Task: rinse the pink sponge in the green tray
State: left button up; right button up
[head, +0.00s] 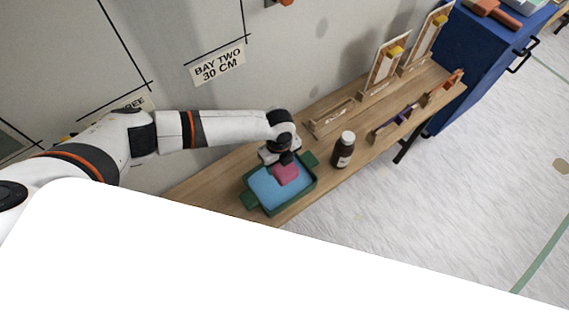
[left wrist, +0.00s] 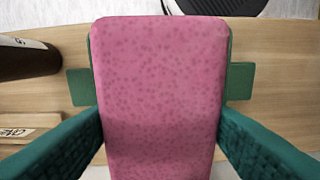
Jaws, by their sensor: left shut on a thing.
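The pink sponge (head: 286,174) is in my left gripper (head: 284,160), over the far part of the green tray (head: 292,206). The tray holds light blue water (head: 268,188) and stands on the wooden bench. In the left wrist view the sponge (left wrist: 158,95) fills the middle, between the two green fingers of my left gripper (left wrist: 160,135). The sponge covers most of the tray there; parts of its green rim and handles (left wrist: 240,82) show at the sides. I cannot tell whether the sponge touches the water. My right gripper is not in view.
A dark bottle with a white cap (head: 344,150) stands right of the tray. Wooden holders (head: 332,118) and a rack with tools (head: 400,118) are farther along the bench (head: 215,178). A blue cabinet (head: 470,60) stands at the far end. The wall is close behind.

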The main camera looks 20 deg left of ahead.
pick_arm(q)
jog(key=shift+s+f+b, duration=0.1)
jog(key=shift+f+b, duration=0.4)
jog(key=shift+f, duration=0.1)
notch_tip(320, 180, down, 5)
jog(key=b, duration=0.4)
jog(key=shift+b, duration=0.3)
jog(key=shift+f+b, duration=0.4)
jog(key=shift+f, duration=0.3)
jog(key=shift+f, duration=0.1)
jog(key=shift+f, duration=1.35)
jog(key=shift+a, duration=0.1)
